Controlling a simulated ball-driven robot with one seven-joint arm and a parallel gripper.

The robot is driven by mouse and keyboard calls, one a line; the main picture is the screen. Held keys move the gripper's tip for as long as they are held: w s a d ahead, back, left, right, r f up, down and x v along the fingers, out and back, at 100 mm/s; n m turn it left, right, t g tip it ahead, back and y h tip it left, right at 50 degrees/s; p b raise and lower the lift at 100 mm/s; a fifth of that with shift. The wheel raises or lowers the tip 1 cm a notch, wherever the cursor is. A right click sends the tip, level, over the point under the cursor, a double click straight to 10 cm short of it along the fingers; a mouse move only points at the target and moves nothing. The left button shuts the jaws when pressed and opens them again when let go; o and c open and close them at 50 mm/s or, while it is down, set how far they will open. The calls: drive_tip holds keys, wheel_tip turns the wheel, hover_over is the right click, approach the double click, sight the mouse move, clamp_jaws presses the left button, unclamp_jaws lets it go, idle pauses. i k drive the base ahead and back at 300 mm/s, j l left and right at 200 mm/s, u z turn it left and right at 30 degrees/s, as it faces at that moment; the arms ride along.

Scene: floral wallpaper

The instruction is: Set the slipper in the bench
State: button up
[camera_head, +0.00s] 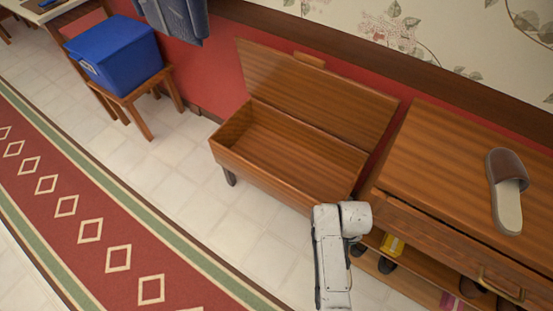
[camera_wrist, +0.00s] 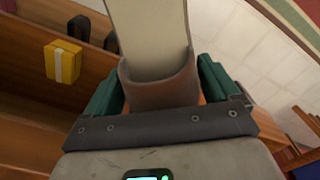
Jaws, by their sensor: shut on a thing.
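A slipper with a brown strap and pale sole (camera_wrist: 160,88) is between the green fingers of my gripper (camera_wrist: 158,68), which is shut on it. In the head view my arm's end is in front of the gap between bench and cabinet; the gripper and held slipper are hidden there. The wooden bench (camera_head: 262,178) stands against the red wall with its lid raised, and its box looks empty. My arm's end is at its right front corner. Another similar slipper (camera_head: 508,205) lies on top of the wooden cabinet (camera_head: 437,148) at the right.
The cabinet's lower shelf holds dark shoes and a yellow box (camera_head: 392,245), which also shows in the wrist view (camera_wrist: 63,62). A blue bin (camera_head: 115,55) sits on a small wooden stool at the left. Tiled floor in front of the bench is clear, beside a red patterned rug (camera_head: 90,205).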

sight(259, 157)
drive_tip(key=i+j, duration=0.3)
drive_tip(key=j, duration=0.15)
drive_tip(key=i+j, duration=0.25)
drive_tip(key=j, duration=0.15)
drive_tip(key=i+j, duration=0.3)
drive_tip(key=j, duration=0.15)
drive_tip(key=i+j, duration=0.25)
drive_tip(key=j, duration=0.15)
drive_tip(key=i+j+z, duration=0.15)
drive_tip(key=z, duration=0.2)
drive_tip(key=i+j+z, duration=0.1)
drive_tip(key=j+z, duration=0.65)
drive_tip(key=i+l, duration=0.05)
